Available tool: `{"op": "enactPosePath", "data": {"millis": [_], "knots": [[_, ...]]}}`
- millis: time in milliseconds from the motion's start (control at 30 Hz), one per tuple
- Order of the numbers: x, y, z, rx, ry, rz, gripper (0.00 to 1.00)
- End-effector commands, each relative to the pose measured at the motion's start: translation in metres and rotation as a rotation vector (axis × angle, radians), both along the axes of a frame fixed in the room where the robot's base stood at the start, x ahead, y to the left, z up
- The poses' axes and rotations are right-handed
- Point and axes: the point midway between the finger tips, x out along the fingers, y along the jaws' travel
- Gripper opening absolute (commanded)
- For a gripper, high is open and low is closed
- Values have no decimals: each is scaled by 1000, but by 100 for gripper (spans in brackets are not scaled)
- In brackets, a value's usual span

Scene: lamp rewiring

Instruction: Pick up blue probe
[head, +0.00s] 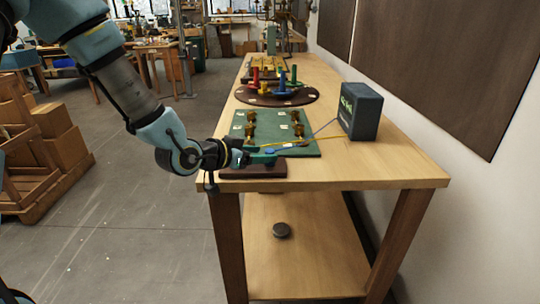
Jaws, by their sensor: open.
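A small blue piece (270,151), which looks like the blue probe, lies at the near end of the bench by a dark brown block (255,171). A blue lead (325,127) runs from the dark meter box (360,111) towards this area. A yellow lead (318,140) runs there too. My gripper (266,156) is low over the brown block, with its open fingers right at the blue piece. The fingers and a green part there overlap the piece, so I cannot tell whether they touch it.
A green board (285,148) with several brass fittings lies just beyond the block. A round dark tray (300,98) with coloured pegs is farther back. The wooden bench top (400,170) is clear at the right front. A wall runs along the right.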

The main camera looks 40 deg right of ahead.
Motion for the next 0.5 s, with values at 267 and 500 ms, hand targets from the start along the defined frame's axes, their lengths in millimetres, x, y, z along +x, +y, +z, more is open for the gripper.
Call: {"op": "enactPosePath", "data": {"millis": [267,500], "knots": [[1,-34,-9,1,1,-1,66],[2,-36,-11,1,0,0,66]]}}
